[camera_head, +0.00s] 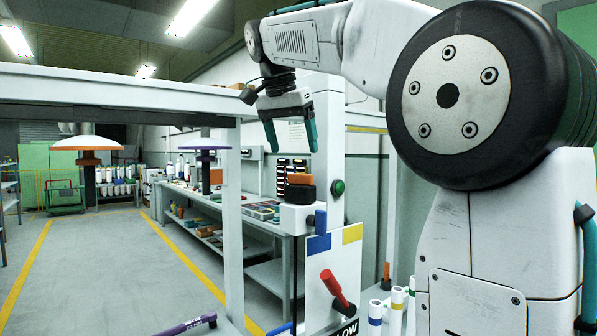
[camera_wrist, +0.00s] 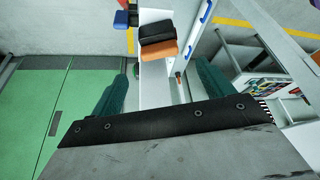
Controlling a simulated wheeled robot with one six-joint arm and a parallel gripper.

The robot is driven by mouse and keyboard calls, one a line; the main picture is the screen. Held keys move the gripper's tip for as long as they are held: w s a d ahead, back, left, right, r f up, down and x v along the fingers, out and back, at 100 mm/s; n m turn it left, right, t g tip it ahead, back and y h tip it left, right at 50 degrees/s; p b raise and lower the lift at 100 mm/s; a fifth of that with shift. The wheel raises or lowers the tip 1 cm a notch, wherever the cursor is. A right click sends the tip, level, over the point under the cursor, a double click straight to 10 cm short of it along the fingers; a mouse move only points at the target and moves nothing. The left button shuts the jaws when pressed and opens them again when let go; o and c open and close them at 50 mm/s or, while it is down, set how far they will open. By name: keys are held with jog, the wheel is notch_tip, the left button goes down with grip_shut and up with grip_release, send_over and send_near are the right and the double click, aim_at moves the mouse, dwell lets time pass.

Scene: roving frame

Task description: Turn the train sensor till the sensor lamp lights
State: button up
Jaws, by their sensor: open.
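A block with an orange top and a black lower part (camera_head: 300,187) sits on a white bracket (camera_head: 297,217) at the post, and looks like the train sensor. In the wrist view the black and orange block (camera_wrist: 158,32) lies beyond the fingertips, near the top middle. A round green lamp or button (camera_head: 338,187) is on the post right of it; I cannot tell if it is lit. My gripper (camera_head: 291,140), with teal fingers, is open and empty above the block, apart from it. Both fingers (camera_wrist: 161,72) show spread in the wrist view.
A white panel (camera_head: 319,282) below carries a red lever (camera_head: 334,286) and blue and yellow patches. A purple-handled lever (camera_head: 185,326) is at the bottom. A white overhead beam (camera_head: 120,84) crosses left. A workbench (camera_head: 215,212) stands behind; the floor at left is clear.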

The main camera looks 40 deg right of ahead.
aim_at(300, 188)
jog(key=x, duration=0.7)
jog(key=shift+d+f, duration=0.15)
jog(key=c, duration=1)
